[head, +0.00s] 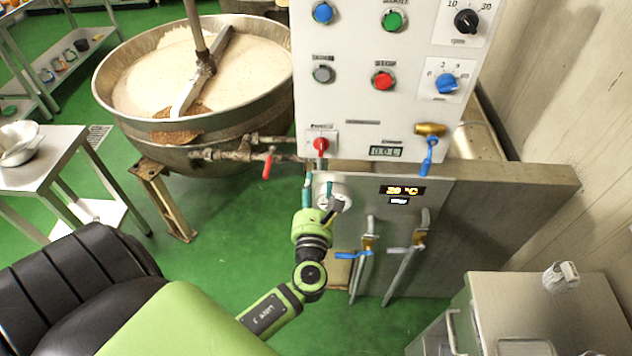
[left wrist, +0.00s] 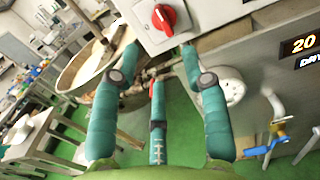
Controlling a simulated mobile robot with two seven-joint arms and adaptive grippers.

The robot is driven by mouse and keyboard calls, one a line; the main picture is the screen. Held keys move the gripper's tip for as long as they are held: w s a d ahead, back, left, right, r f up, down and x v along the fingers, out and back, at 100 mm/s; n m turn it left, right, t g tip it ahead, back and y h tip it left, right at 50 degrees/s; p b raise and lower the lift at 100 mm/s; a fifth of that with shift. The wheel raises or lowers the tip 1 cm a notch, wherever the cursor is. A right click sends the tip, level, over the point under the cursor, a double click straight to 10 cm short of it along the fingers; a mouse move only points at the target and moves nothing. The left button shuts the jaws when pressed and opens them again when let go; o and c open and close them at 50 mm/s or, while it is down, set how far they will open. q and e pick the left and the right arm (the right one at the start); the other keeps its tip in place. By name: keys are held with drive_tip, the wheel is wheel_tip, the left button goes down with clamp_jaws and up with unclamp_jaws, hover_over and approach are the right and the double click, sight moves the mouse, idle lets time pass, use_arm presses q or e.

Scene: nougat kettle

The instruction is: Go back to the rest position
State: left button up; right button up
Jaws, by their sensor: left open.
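My left gripper (head: 320,192) is in front of the steel cabinet below the control panel (head: 345,105). In the left wrist view its teal fingers (left wrist: 160,58) are spread apart with nothing between them. The red rotary switch (head: 321,145) on the panel's lower left is just above the fingers in the head view. The switch also shows in the left wrist view (left wrist: 164,20), beyond the fingertips and seemingly apart from them. My right gripper is in neither view.
A large kettle (head: 150,150) with pale mix stands at the back left. Pipes with a red-handled valve (head: 267,166) run beside the gripper. Blue-handled valves (head: 354,254) stick out of the cabinet at right. Open green floor (head: 215,250) lies left of my arm.

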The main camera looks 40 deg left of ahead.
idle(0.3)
use_arm(q)
drive_tip(key=s+d+f+n+g+h+b, duration=0.1)
drive_tip(key=s+f+n+g+h, duration=0.15)
drive_tip(key=f, duration=0.75)
drive_tip(key=s+d+f+n+g+h+b, duration=0.1)
drive_tip(key=s+f+n+g, duration=0.2)
drive_tip(key=f, duration=0.8)
drive_tip(key=s+d+f+n+g+h+b, duration=0.1)
drive_tip(key=s+f+n+g+h+b, duration=0.3)
drive_tip(key=f, duration=0.6)
drive_tip(key=s+d+f+n+g, duration=0.1)
drive_tip(key=s+f+n, duration=0.5)
drive_tip(key=s, duration=0.3)
drive_tip(key=s+d+f+n+g+h+b, duration=0.1)
drive_tip(key=s+d+f+n+g, duration=0.1)
drive_tip(key=s+f+n, duration=0.4)
drive_tip(key=s+d+f+n+g+h, duration=0.1)
drive_tip(key=s+f+n, duration=0.5)
drive_tip(key=s, duration=0.8)
wheel_tip(320, 180, down, 3)
drive_tip(key=shift+s+d+r+g+b, duration=0.15)
drive_tip(key=shift+r+g+b, duration=0.05)
drive_tip(key=shift+g+b, duration=0.15)
